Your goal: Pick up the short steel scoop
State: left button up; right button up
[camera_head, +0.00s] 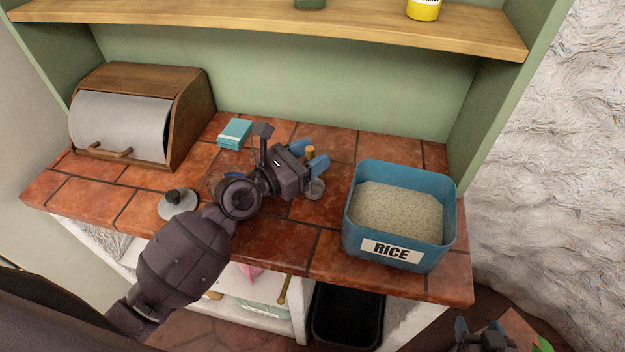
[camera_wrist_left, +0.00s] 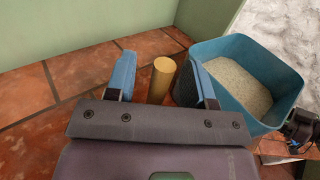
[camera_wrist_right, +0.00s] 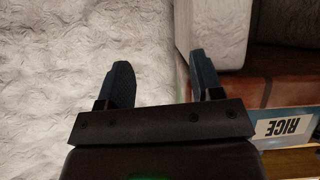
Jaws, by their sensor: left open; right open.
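My left gripper (camera_head: 312,158) is open over the counter, left of the rice bin. An upright tan handle-like cylinder (camera_head: 310,152) stands between its blue fingers; in the left wrist view the cylinder (camera_wrist_left: 161,80) is nearer the right finger, with a gap to the left one. A small grey metal cup (camera_head: 315,189), apparently the steel scoop's bowl, shows just below the gripper. A dark cylindrical piece (camera_wrist_left: 184,88) beside the right finger is partly hidden. I cannot tell how these parts join. My right gripper (camera_head: 484,334) is open and empty, low at the right, off the counter.
A blue rice bin (camera_head: 360,220) stands close on the right. A wooden bread box (camera_head: 188,110), a teal box (camera_head: 234,133) and a grey lid with a dark knob (camera_head: 178,204) are on the left. A wooden shelf (camera_head: 250,22) hangs above. The front middle tiles are clear.

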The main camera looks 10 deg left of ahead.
pick_arm(q)
jog(key=shift+c, duration=0.5)
grip_shut()
